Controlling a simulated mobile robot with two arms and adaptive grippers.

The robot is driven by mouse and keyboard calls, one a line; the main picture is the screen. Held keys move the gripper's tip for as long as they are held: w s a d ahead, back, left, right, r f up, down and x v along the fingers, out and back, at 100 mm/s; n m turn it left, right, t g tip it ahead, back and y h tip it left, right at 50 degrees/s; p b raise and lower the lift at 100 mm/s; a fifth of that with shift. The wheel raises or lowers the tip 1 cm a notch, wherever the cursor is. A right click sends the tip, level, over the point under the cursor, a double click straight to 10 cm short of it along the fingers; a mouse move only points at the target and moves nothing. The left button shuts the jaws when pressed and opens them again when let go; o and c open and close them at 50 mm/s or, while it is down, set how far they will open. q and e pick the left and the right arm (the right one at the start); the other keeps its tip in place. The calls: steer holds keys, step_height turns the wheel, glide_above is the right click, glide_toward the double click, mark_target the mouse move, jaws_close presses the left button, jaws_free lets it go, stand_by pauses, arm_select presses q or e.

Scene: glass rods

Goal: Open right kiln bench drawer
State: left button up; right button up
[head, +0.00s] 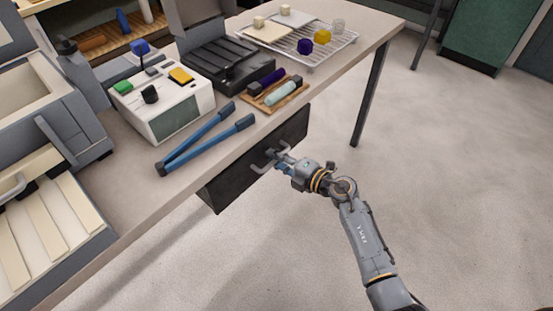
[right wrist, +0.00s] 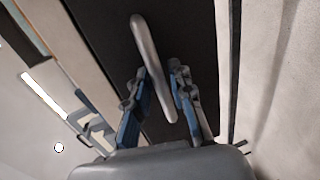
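The bench drawer has a dark front (head: 225,188) below the bench's front edge, and I see no open inside of it. Its grey bar handle (head: 269,153) shows partly, with my right gripper (head: 279,158) at it. In the right wrist view the handle (right wrist: 150,58) runs between the two fingers of the right gripper (right wrist: 158,75), against the dark drawer front (right wrist: 190,30). The fingers stand apart, one on each side of the handle, with small gaps showing. My left gripper is not in view.
The bench top (head: 330,75) holds blue-handled tongs (head: 205,138) near the front edge, a white control box (head: 165,105), a wooden tray with rods (head: 275,95) and a wire rack (head: 325,50). A bench leg (head: 370,95) stands right. The floor (head: 460,180) in front is clear.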

jaws_close()
steer(key=shift+s+d, duration=0.1)
steer(key=f+p+v, duration=0.2)
steer(key=v, duration=1.1)
steer(key=d+f+p+v, duration=0.1)
steer(key=f+v, duration=0.2)
steer(key=v, duration=1)
steer(key=shift+s+f+p, duration=0.2)
steer(key=shift+s+p, duration=0.15)
steer(key=shift+p, duration=0.05)
steer(key=shift+a, duration=0.1)
